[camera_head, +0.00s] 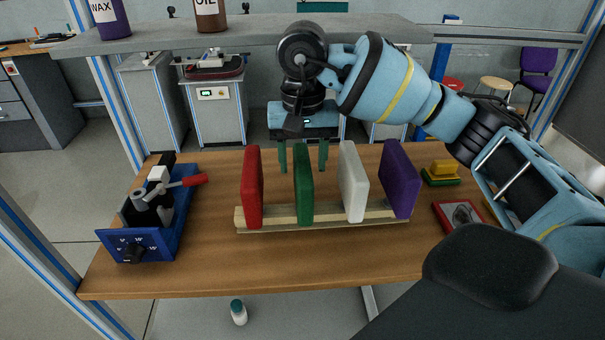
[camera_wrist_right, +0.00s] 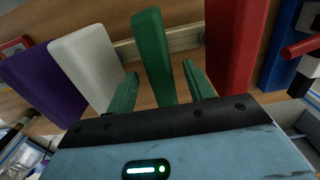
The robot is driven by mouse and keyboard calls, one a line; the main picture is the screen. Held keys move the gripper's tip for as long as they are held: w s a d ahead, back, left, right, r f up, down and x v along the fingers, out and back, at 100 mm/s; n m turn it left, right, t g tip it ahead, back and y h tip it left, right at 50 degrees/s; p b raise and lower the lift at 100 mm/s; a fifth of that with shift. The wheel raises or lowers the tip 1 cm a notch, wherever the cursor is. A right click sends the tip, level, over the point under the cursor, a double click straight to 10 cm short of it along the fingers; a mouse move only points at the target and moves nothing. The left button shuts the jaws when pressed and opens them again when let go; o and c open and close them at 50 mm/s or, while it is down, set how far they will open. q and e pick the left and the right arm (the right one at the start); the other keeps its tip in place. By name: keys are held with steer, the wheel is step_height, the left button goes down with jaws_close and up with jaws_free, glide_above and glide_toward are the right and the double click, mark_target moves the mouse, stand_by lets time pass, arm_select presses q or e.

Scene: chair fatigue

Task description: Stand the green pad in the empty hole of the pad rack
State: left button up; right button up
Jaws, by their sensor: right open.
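The green pad (camera_head: 303,190) stands upright in the wooden pad rack (camera_head: 273,225), between the red pad (camera_head: 252,190) and the white pad (camera_head: 353,185). The purple pad (camera_head: 398,180) stands at the rack's right end. My right gripper (camera_head: 303,157) is open behind and above the green pad, with its fingers pointing down. In the right wrist view the green pad (camera_wrist_right: 153,55) shows between the two spread green fingers of the right gripper (camera_wrist_right: 160,88), with a gap on each side. My left gripper is not in view.
A blue fixture (camera_head: 140,240) with a red-handled clamp stands at the table's left. Yellow and green blocks (camera_head: 441,172) and a red-framed item (camera_head: 460,215) lie at the right. A shelf (camera_head: 250,30) with bottles spans above. The table front (camera_head: 260,270) is clear.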

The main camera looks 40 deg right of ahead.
steer(key=shift+r, duration=1.35)
